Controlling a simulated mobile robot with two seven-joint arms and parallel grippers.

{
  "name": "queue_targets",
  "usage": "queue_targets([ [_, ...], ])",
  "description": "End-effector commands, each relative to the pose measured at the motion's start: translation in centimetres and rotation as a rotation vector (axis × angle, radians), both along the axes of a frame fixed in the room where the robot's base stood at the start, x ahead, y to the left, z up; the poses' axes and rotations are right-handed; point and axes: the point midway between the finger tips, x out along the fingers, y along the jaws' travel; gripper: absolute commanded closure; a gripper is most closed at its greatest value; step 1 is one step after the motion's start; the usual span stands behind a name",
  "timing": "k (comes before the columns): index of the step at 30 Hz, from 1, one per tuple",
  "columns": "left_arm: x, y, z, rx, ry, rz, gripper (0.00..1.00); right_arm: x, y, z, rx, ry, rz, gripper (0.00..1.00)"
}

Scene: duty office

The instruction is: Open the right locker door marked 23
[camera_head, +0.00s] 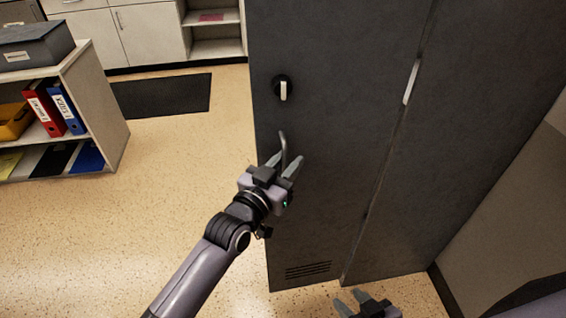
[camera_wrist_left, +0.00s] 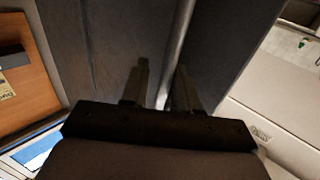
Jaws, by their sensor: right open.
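A dark grey locker door (camera_head: 335,190) fills the middle of the head view, with a round black lock with a pale turn-piece (camera_head: 283,90) and a curved metal handle (camera_head: 284,145). No number 23 can be read. My left gripper (camera_head: 287,158) is at the handle, fingers pointing up at the door. In the left wrist view, the metal handle bar (camera_wrist_left: 180,50) runs between the two spread fingers (camera_wrist_left: 162,85), with a gap on the left finger's side. My right gripper (camera_head: 350,298) is open and empty, low in front of the locker.
A second dark panel (camera_head: 450,130) adjoins on the right, with a pale strip (camera_head: 411,82) near the seam. A low shelf with binders (camera_head: 65,108) stands at left. A black mat (camera_head: 165,97) lies on the floor. Speckled floor left of the locker is clear.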

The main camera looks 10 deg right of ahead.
Motion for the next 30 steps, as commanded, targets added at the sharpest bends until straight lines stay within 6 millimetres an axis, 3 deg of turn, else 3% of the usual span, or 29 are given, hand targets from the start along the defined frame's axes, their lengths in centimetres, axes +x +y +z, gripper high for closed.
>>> queue_targets([
  [15, -0.1, 0.6, -0.1, 0.001, 0.001, 0.005, 0.70, 0.0, 0.0, 0.1, 0.000, 0.000, 0.000, 0.57],
  [30, -4.3, 4.3, -0.1, 0.001, 0.001, 0.004, 0.70, 0.0, 0.0, 0.3, 0.000, 0.000, 0.000, 0.57],
])
